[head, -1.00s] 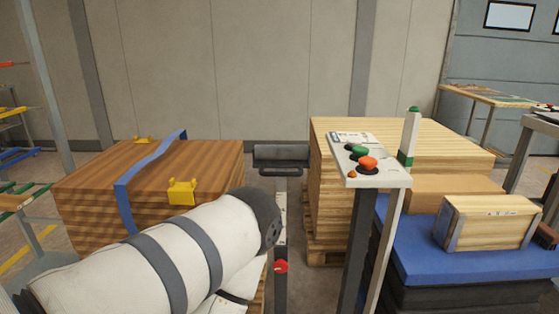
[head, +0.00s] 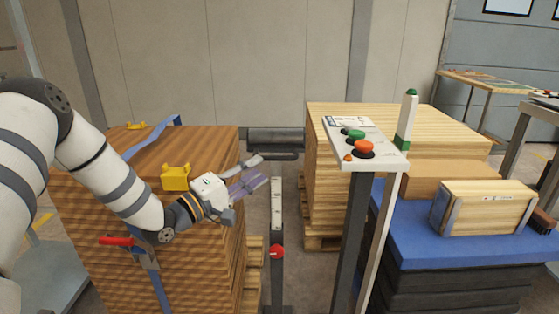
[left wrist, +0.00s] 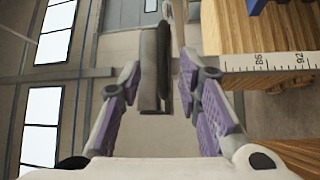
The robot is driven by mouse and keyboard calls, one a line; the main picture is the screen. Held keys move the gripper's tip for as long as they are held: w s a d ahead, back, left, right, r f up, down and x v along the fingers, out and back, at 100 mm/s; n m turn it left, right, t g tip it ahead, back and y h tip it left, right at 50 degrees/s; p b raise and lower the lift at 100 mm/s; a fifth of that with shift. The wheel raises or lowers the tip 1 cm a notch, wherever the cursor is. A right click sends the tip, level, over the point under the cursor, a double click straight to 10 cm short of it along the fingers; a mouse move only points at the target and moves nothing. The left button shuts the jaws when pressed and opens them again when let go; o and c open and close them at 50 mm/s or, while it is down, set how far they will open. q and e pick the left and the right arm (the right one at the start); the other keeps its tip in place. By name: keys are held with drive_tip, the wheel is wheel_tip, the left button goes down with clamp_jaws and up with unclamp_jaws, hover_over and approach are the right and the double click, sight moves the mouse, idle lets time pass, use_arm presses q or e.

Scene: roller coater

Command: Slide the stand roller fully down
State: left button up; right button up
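The stand roller is a dark grey horizontal cylinder (head: 275,137) at the top of an upright post with a pale scale (head: 277,200). A red knob (head: 277,251) sits lower on the post. My left gripper (head: 262,170) is open and empty, just below and in front of the roller in the head view. In the left wrist view the roller (left wrist: 153,75) appears upright between the two spread fingers (left wrist: 158,85), apparently beyond their tips. The scale (left wrist: 270,62) shows at right there with numbers 86 and 92. My right gripper is in neither view.
A brown wood stack (head: 85,200) with a blue strap and yellow corner pieces stands left, close under my left arm. A control panel (head: 363,150) with green and red buttons stands right of the post.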

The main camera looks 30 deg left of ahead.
sight(276, 160)
use_arm(q)
drive_tip(key=x, duration=0.5)
drive_tip(key=b+x, duration=0.1)
drive_tip(key=x, duration=0.1)
drive_tip(key=shift+w+d+f, duration=0.1)
drive_tip(key=shift+w+f, duration=0.1)
drive_tip(key=shift+f, duration=0.15)
drive_tip(key=shift+w+d+r, duration=0.1)
drive_tip(key=shift+w+r, duration=0.15)
drive_tip(key=shift+w, duration=0.15)
clamp_jaws()
drive_tip(key=shift+f, duration=0.1)
